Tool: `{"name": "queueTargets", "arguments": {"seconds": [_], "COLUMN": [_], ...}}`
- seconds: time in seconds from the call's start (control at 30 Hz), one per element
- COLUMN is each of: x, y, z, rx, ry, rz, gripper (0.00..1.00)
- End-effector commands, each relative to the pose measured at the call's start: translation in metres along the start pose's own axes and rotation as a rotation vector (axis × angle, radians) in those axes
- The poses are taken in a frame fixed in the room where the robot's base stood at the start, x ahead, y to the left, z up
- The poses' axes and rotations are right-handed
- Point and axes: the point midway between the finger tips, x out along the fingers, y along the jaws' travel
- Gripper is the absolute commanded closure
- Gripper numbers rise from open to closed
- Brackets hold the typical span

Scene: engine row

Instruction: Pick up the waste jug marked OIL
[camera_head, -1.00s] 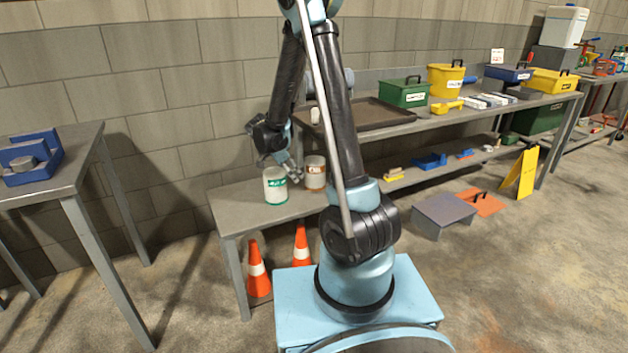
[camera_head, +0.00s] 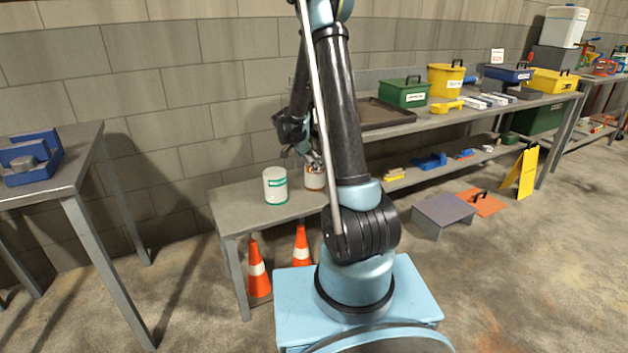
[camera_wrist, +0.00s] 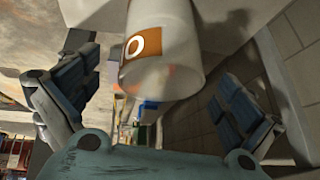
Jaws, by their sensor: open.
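A white jug with an orange-brown label (camera_head: 315,182) stands on the left low bench, partly hidden by my arm. In the wrist view this white jug (camera_wrist: 165,72) lies between my fingers, its orange patch showing a white ring; no full word is readable. My gripper (camera_head: 308,160) is at the upper part of this jug. In the wrist view my gripper (camera_wrist: 158,100) is open, with a visible gap on both sides of the jug. A second white jug with a green label (camera_head: 276,187) stands just left of it, its writing too small to read.
Two orange cones (camera_head: 258,270) stand under the low bench (camera_head: 240,215). A dark tray (camera_head: 385,116), a green box (camera_head: 404,94) and a yellow bucket (camera_head: 445,80) sit on the workbench to the right. A grey table (camera_head: 60,180) stands at left. A block wall is behind.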

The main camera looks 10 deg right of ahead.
Motion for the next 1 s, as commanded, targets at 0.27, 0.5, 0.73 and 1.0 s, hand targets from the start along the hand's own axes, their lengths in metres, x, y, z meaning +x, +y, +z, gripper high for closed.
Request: {"name": "queueTargets", "arguments": {"seconds": [0.27, 0.5, 0.73, 1.0], "x": [0.031, 0.034, 0.034, 0.034], "y": [-0.001, -0.001, -0.001, -0.001], "z": [-0.006, -0.005, -0.005, -0.005], "rx": [0.001, 0.000, 0.000, 0.000], "ry": [0.000, 0.000, 0.000, 0.000], "rz": [0.000, 0.000, 0.000, -0.001], "gripper": [0.00, 0.00, 0.45, 0.82]}}
